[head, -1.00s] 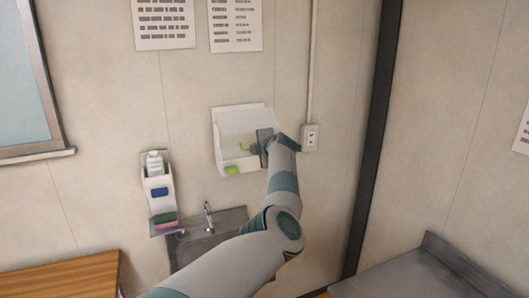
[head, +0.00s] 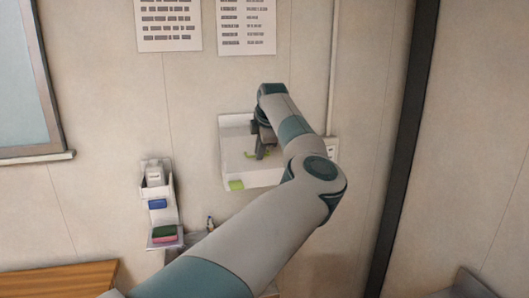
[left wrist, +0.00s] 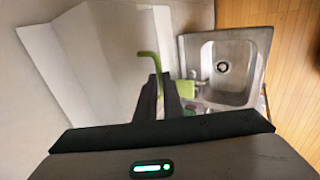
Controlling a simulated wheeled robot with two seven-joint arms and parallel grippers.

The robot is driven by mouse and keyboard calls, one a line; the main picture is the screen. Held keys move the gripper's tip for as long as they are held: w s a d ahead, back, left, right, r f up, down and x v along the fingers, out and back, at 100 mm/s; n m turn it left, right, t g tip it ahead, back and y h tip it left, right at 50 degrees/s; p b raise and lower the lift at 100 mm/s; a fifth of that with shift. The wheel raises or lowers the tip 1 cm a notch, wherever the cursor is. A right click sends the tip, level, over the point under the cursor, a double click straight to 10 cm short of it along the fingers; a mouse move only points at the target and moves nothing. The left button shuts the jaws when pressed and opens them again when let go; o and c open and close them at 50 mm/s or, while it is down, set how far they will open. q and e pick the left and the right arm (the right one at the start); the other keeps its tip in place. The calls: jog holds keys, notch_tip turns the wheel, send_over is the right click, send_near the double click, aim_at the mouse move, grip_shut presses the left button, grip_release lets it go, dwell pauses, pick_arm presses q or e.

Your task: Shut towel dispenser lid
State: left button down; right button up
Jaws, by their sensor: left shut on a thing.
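The white towel dispenser (head: 236,143) is fixed to the wall; its upper right is behind my left arm. In the left wrist view its white panels (left wrist: 85,55) fill the upper left. A green hooked handle (head: 250,155) stands out at its front; it also shows in the left wrist view (left wrist: 149,54). My left gripper (head: 261,155) reaches down at the dispenser, its fingers (left wrist: 166,76) shut on the end of this green handle. A green block (head: 236,185) is at the dispenser's lower edge. I cannot tell how far the lid stands open. My right gripper is out of view.
A soap holder (head: 153,181) with a bottle and sponges (head: 165,234) hangs left of the dispenser. A metal sink (left wrist: 232,66) lies below. A wall outlet (head: 331,146) is close on the right, beside a conduit. Wooden worktop (head: 60,280) at lower left.

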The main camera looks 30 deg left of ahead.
pick_arm(q)
jog(key=shift+a, duration=0.1)
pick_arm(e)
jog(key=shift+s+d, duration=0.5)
pick_arm(q)
jog(key=c, duration=2.2)
grip_release()
jog(key=shift+a+f, duration=0.15)
jog(key=shift+a, duration=0.05)
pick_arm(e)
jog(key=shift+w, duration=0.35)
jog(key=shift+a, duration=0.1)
pick_arm(q)
jog(key=shift+d, duration=0.1)
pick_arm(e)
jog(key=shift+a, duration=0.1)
